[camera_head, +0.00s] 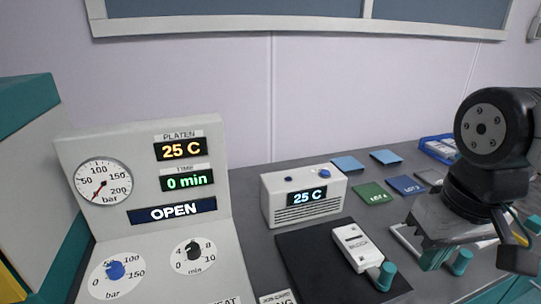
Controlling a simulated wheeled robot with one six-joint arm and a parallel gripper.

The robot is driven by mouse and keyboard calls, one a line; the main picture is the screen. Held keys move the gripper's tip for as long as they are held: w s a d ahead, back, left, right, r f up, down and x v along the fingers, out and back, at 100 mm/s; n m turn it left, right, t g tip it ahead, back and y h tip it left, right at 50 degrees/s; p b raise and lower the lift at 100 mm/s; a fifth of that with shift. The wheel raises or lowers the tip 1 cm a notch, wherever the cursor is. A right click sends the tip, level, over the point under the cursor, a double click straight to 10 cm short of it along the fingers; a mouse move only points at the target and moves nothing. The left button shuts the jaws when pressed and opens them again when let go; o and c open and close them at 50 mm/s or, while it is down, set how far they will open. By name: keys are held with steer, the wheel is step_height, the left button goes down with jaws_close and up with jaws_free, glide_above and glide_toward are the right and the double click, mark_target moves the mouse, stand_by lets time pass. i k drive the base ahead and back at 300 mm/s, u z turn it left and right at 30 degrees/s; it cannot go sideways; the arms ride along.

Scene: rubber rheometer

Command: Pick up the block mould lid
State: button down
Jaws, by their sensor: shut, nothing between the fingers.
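A pale block-shaped piece (352,244) lies on the black mat, with small dark lettering that seems to read "BLOCK". A teal knob (386,275) sticks out at its near end. I cannot tell whether this piece is the lid alone or a mould with its lid on. A second pale piece (408,238) lies to the right, partly hidden behind my gripper, with another teal knob (461,262) nearby.
The press panel (140,160) stands at left, reading 25 C, 0 min and OPEN. A white 25 C box (302,196) stands behind the black mat (303,262). Green (372,196) and blue (405,186) labelled sheets and a blue tray (437,150) lie toward the back right.

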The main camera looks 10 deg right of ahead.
mark_target(356, 245)
steer(key=k, duration=0.5)
steer(key=z, duration=2.7)
steer(key=k, duration=0.95)
steer(key=u, duration=1.9)
